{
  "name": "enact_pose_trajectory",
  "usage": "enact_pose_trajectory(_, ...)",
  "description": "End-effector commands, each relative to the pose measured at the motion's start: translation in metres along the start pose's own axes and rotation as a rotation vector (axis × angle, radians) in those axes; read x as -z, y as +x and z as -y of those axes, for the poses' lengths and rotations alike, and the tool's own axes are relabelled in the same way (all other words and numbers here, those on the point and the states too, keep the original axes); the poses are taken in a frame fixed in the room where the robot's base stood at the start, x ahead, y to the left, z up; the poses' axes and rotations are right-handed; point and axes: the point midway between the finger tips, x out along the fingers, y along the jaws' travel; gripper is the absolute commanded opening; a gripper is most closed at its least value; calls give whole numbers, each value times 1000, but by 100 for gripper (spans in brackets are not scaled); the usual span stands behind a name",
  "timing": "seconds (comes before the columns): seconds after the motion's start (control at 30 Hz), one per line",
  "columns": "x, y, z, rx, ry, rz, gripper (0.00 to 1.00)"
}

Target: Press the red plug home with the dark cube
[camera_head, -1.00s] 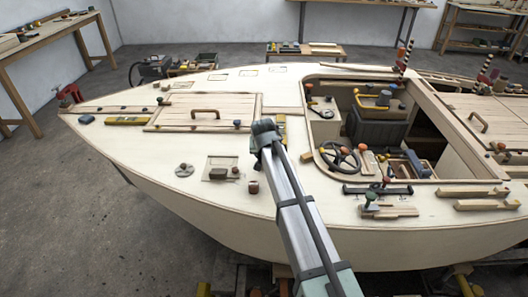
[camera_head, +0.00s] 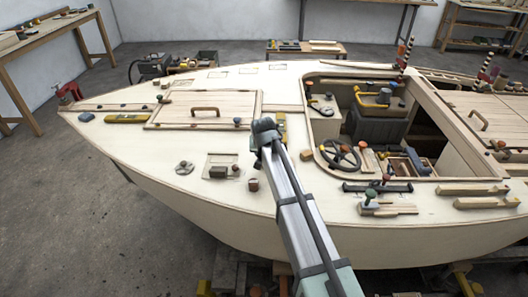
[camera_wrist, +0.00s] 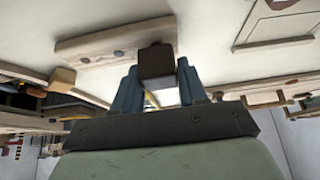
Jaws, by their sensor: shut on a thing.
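My gripper (camera_wrist: 158,85) has its blue fingers shut on the dark cube (camera_wrist: 157,61), which shows dark brown between the fingertips in the wrist view. Beyond the cube is a pale wooden bar (camera_wrist: 130,34). Two small dark plugs sit on it: one brownish (camera_wrist: 84,60), one bluish (camera_wrist: 118,53). I cannot tell for sure which plug is the red one. In the head view my gripper (camera_head: 259,160) is over the pale deck, just below the hatch's right end. The cube is hidden there.
The hatch handle (camera_head: 206,110) rises behind. The steering wheel (camera_head: 340,156) and open cockpit lie to the right.

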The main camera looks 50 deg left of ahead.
Motion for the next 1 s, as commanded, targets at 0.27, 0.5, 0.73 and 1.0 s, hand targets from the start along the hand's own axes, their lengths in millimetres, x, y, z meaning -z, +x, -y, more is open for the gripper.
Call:
enact_pose_trajectory(0.27,-1,2,0,0,0,0,18)
enact_pose_trajectory(0.5,-3,5,0,0,0,1,18)
enact_pose_trajectory(0.73,-4,6,0,0,0,1,18)
enact_pose_trajectory(1.0,-5,9,0,0,0,1,18)
